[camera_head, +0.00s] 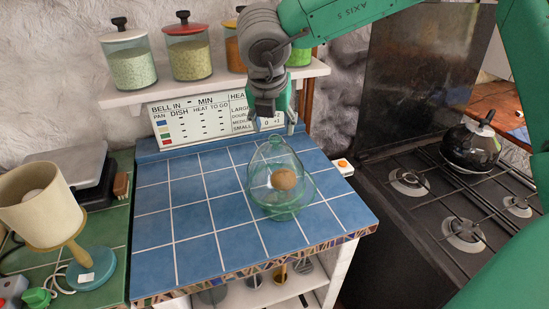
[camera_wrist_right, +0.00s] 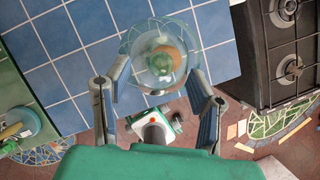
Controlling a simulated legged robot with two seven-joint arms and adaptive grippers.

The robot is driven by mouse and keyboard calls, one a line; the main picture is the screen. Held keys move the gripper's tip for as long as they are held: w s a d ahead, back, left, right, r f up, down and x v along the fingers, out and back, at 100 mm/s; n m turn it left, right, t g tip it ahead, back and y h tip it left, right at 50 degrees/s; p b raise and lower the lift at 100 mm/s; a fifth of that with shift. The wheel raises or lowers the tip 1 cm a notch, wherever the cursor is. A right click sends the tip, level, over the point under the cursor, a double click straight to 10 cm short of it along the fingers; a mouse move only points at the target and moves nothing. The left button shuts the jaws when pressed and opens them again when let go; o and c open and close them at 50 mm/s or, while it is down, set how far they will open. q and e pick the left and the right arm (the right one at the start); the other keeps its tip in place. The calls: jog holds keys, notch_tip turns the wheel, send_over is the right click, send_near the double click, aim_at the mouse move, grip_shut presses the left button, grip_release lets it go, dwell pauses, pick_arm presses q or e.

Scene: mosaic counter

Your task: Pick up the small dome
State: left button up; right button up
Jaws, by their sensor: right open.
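The small dome (camera_head: 262,170) is clear greenish glass and stands on the blue tiled counter, right of the middle in the head view. A round brown object (camera_head: 284,179) shows through it. In the right wrist view the dome (camera_wrist_right: 150,62) is at the top middle, ahead of and partly between the fingers. My right gripper (camera_head: 271,121) is open and empty. It appears above and behind the dome in the head view, apart from it as far as I can tell. My right gripper's fingers also show in the wrist view (camera_wrist_right: 158,82). My left gripper is out of view.
A shelf (camera_head: 150,94) with lidded jars (camera_head: 188,58) and a chart board (camera_head: 205,122) stand behind the counter (camera_head: 190,215). A stove (camera_head: 400,235) with a black kettle (camera_head: 470,146) is right. A lamp (camera_head: 40,207) stands left. The counter's left half is clear.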

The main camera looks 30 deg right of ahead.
aim_at(275, 135)
jog(key=x, duration=0.3)
jog(key=shift+f, duration=0.4)
jog(key=shift+w+d+f, duration=0.1)
jog(key=shift+d+f, duration=0.05)
jog(key=shift+f, duration=0.05)
jog(key=shift+d, duration=0.1)
jog(key=c, duration=0.3)
grip_shut()
jog(key=shift+r, duration=0.1)
